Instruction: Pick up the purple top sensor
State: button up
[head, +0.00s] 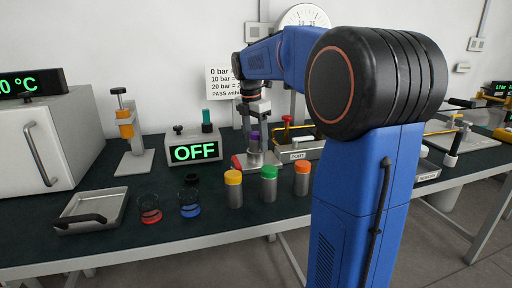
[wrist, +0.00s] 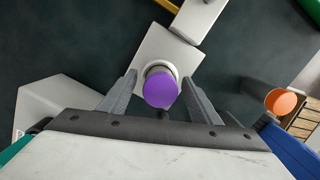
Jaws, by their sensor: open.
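The purple top sensor (wrist: 161,89) stands upright in a pale square-based fixture (wrist: 190,56). In the head view the sensor (head: 254,136) shows as a small purple patch, partly hidden by my gripper. My gripper (wrist: 158,88) is open, with one finger on each side of the purple top. Gaps show between the fingers and the sensor. In the head view my gripper (head: 254,130) points down over the fixture (head: 256,159).
Yellow (head: 233,178), green (head: 268,172) and orange (head: 302,167) topped sensors stand in front of the fixture. A box reading OFF (head: 195,151) is to its left. A metal tray (head: 92,210) lies at the front left. A bin (head: 300,152) stands to the right.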

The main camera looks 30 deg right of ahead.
jog(key=shift+f, duration=0.15)
grip_shut()
